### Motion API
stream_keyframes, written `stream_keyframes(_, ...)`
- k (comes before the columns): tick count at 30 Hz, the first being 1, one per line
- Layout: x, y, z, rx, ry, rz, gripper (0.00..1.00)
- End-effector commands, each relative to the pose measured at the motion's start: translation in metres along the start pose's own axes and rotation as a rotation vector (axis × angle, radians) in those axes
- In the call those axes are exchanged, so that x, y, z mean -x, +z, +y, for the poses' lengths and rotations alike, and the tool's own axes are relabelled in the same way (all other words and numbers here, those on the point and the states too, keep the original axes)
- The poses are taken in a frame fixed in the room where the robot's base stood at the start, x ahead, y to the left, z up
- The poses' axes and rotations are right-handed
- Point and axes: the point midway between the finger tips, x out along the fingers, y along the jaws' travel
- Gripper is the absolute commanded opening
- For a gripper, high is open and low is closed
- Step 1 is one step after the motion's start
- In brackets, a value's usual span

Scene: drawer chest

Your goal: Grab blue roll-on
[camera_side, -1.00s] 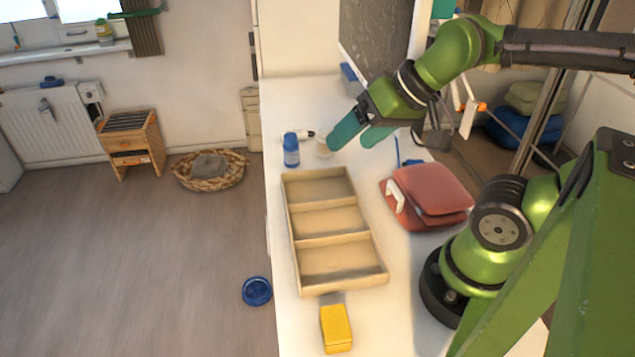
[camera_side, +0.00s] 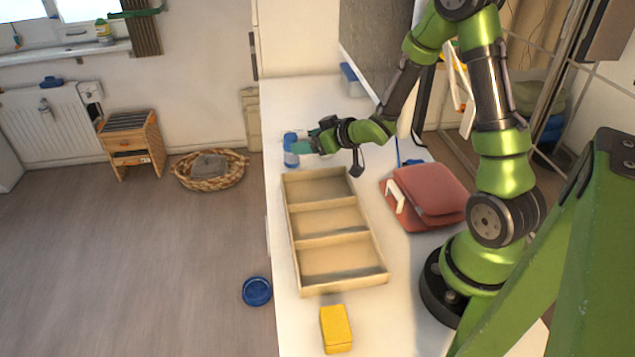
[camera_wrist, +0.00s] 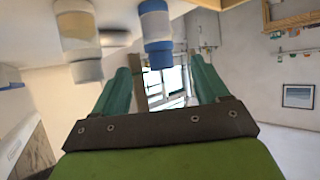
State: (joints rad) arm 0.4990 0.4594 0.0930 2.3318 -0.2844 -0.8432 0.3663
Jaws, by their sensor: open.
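The blue roll-on (camera_side: 289,151) stands upright near the far left edge of the white table in the side view. In the wrist view, which looks upside down, the blue and white roll-on (camera_wrist: 156,35) appears ahead, between the lines of the two fingers. My gripper (camera_side: 301,147) is low over the table, level with the roll-on and close to its right side. In the wrist view my gripper (camera_wrist: 160,65) shows two green fingers spread apart, with nothing clamped between them. I cannot tell whether a fingertip touches the roll-on.
A cream and white bottle (camera_wrist: 79,38) stands beside the roll-on in the wrist view. A wooden three-compartment tray (camera_side: 292,242) lies nearer the camera. A red folded case (camera_side: 435,193) is right of it, and a yellow box (camera_side: 336,328) is at the front.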

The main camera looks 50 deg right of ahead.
Motion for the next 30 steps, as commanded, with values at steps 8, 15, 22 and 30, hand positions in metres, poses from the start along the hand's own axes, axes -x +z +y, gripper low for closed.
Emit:
stream_keyframes(8, -0.023, 0.004, -0.001, 0.001, -0.015, 0.011, 0.74)
stream_keyframes(15, -0.056, 0.004, 0.000, 0.002, -0.014, 0.011, 0.74)
stream_keyframes(22, -0.077, 0.003, 0.001, 0.002, -0.012, 0.011, 0.74)
stream_keyframes(30, -0.078, 0.003, 0.001, 0.002, -0.012, 0.011, 0.65)
